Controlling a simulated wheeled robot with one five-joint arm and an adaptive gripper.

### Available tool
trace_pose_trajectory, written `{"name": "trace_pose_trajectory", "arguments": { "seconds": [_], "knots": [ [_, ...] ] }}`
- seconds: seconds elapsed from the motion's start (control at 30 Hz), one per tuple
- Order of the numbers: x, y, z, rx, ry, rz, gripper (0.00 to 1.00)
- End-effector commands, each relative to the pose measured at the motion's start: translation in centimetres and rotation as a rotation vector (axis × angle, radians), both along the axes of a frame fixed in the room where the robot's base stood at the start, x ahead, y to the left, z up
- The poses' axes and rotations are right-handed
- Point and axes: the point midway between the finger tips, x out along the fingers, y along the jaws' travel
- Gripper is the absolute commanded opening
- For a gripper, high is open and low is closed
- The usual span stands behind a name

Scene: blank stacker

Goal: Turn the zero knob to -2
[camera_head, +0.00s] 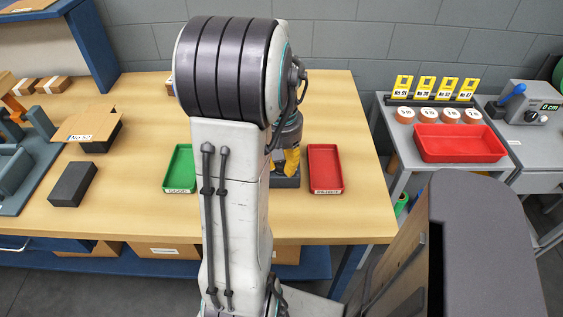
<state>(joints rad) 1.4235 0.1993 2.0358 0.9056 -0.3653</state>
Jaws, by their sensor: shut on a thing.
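A dark instrument (287,182) stands on the wooden table between a green tray and a red tray. My arm hides most of it. My gripper (292,160), with yellow fingers, is low over this instrument and only partly shows behind my arm. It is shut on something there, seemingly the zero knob. The knob itself, its scale and its setting are hidden.
The green tray (179,169) and red tray (325,168) flank the instrument closely. Dark blocks (73,184) and a blue-grey fixture (22,178) are at left. At right, a grey side table holds a larger red tray (460,143), and a device (535,108) reads 0 cm.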

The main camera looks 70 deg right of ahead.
Motion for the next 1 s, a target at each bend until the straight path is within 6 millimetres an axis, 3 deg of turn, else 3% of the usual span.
{"name": "trace_pose_trajectory", "arguments": {
  "seconds": [0.4,0.97,1.0],
  "knots": [
    [-0.02,0.15,-0.19,0.007,0.001,0.176,0.0],
    [-0.03,0.17,-0.2,0.007,0.001,0.2,0.0],
    [-0.03,0.17,-0.2,0.007,0.001,0.199,0.32]
  ]
}}
